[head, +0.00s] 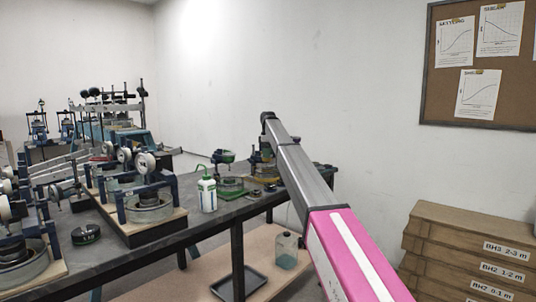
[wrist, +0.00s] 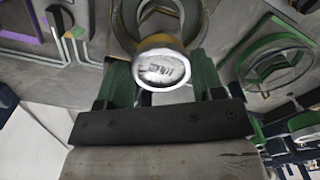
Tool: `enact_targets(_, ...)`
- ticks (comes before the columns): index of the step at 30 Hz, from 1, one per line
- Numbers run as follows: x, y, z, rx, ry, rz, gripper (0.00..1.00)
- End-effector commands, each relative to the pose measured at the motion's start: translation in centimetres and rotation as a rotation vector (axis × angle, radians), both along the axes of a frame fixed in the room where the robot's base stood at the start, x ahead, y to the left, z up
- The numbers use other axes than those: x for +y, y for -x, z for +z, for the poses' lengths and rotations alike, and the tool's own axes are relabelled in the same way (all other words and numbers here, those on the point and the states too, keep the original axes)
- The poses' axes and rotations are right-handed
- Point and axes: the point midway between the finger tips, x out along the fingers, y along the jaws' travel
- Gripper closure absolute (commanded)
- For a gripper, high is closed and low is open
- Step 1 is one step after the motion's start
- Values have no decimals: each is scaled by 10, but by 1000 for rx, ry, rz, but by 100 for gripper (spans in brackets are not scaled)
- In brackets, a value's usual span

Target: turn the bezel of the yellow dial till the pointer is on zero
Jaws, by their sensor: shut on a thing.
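In the wrist view my gripper (wrist: 162,62) has a green finger on each side of a round dial (wrist: 163,70). It is shut on the dial's rim. The dial has a pale face, a white rim and a yellow-brown body behind it. Marks on the face are blurred, so I cannot read the pointer or the zero. In the head view my arm reaches to the far end of the dark bench, and the dial and fingers cannot be made out there.
The dark bench (head: 150,236) carries several blue-framed devices with white dials and a white bottle with a green cap (head: 207,190). A green-rimmed ring (wrist: 278,66) lies right of the dial in the wrist view. Wooden boxes (head: 465,235) stand at right.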

Motion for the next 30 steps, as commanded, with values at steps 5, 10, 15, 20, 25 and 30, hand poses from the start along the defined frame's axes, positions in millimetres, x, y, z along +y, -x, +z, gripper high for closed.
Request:
enact_targets(5, 0, 1, 1, -1, 0, -167, 62)
enact_targets(10, 1, 2, 1, -1, 0, -329, 62)
enact_targets(15, 1, 2, 1, -1, 0, -490, 62)
enact_targets(20, 2, 3, 2, -1, 0, -636, 62)
enact_targets(25, 2, 4, 2, -1, 0, -773, 62)
enact_targets(30, 3, 4, 2, -1, -1, -880, 62)
